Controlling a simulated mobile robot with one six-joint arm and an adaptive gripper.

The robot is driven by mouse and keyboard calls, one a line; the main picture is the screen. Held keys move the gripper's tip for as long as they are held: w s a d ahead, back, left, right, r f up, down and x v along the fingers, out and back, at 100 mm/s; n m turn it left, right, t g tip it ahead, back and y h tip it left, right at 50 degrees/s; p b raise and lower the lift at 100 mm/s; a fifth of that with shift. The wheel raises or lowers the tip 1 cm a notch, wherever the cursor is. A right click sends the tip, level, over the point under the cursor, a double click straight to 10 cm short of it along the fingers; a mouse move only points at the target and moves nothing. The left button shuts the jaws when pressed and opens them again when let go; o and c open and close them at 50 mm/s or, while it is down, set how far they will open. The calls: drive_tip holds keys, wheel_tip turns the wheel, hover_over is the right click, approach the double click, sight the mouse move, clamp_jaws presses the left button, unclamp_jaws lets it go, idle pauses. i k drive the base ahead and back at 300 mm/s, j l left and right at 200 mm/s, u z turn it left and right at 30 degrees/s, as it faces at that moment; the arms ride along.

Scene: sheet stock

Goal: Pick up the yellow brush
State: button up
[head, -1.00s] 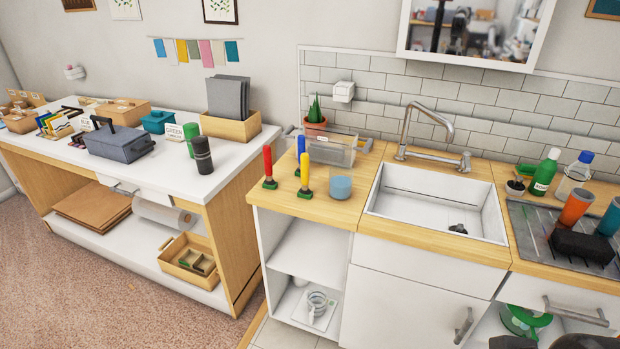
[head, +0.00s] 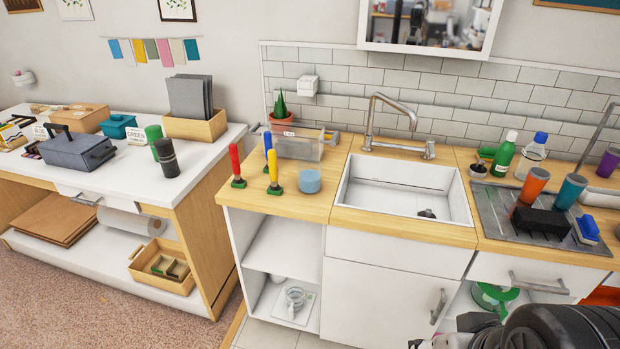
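The yellow brush (head: 272,168) stands upright on the wooden counter (head: 330,213), left of the sink. Its handle is yellow and its base is dark green with a light part between. A red brush (head: 235,162) stands to its left, near the counter's left edge. A blue brush (head: 267,141) stands just behind the yellow one and is partly hidden by it. A blue-grey cup (head: 310,181) is close to its right. A dark part of my arm shows at the bottom right, far from the brushes. My gripper cannot be made out.
The white sink (head: 400,200) and tall faucet (head: 372,125) are to the right. A drying rack (head: 495,212) holds orange and teal cups. A white table (head: 110,180) stands left, across a gap.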

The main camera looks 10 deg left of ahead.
sight(274, 189)
drive_tip(key=i+j+u, duration=0.1)
drive_tip(key=i+j, duration=0.35)
drive_tip(key=i+j+u, duration=0.1)
drive_tip(key=i+j, duration=0.3)
drive_tip(key=i, duration=0.2)
drive_tip(key=i+j+u, duration=0.15)
drive_tip(key=i+j, duration=0.2)
drive_tip(key=i, duration=0.2)
